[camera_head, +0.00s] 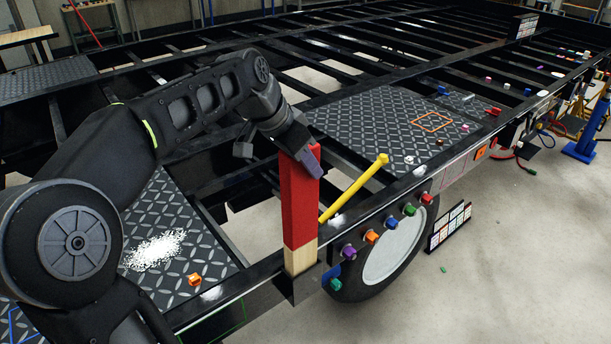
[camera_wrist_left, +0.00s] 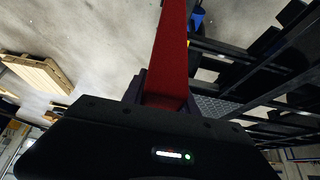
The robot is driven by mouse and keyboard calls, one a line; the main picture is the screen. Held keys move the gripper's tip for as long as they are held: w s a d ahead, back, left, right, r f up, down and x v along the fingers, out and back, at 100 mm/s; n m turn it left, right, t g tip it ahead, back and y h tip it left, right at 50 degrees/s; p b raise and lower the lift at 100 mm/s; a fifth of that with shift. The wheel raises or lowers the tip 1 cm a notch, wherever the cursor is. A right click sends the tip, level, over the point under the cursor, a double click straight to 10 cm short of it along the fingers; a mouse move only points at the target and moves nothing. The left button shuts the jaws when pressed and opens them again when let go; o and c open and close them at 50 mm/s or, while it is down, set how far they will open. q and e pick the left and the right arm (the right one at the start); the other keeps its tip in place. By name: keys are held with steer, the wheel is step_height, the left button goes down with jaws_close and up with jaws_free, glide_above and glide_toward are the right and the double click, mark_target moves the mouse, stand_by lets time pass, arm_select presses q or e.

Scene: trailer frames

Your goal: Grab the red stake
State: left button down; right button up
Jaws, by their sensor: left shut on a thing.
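The red stake (camera_head: 299,207) stands upright at the near side rail of the trailer frame in the head view. Its upper part is red and its lower end is bare wood colour, at the rail. Whether the lower end sits in a pocket is hard to tell. My left gripper (camera_head: 305,156) is shut on the stake near its top, reaching in from the left. In the left wrist view the red stake (camera_wrist_left: 171,50) runs from between the fingers up out of the picture. My right gripper is not in view.
A yellow bar (camera_head: 354,188) leans just right of the stake. Diamond-plate panels (camera_head: 385,125) lie on the black trailer frame (camera_head: 390,207). Several coloured knobs (camera_head: 371,237) line the rail above a wheel (camera_head: 394,247). White granules (camera_head: 153,250) and an orange piece (camera_head: 194,280) lie on the left plate.

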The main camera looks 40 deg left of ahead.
arm_select(q)
step_height(320, 180, up, 11)
steer(key=shift+r, duration=0.15)
steer(key=shift+r+p, duration=0.7)
steer(key=shift+r, duration=0.1)
steer(key=shift+r+p, duration=0.5)
steer(key=shift+r, duration=0.1)
steer(key=shift+f, duration=0.1)
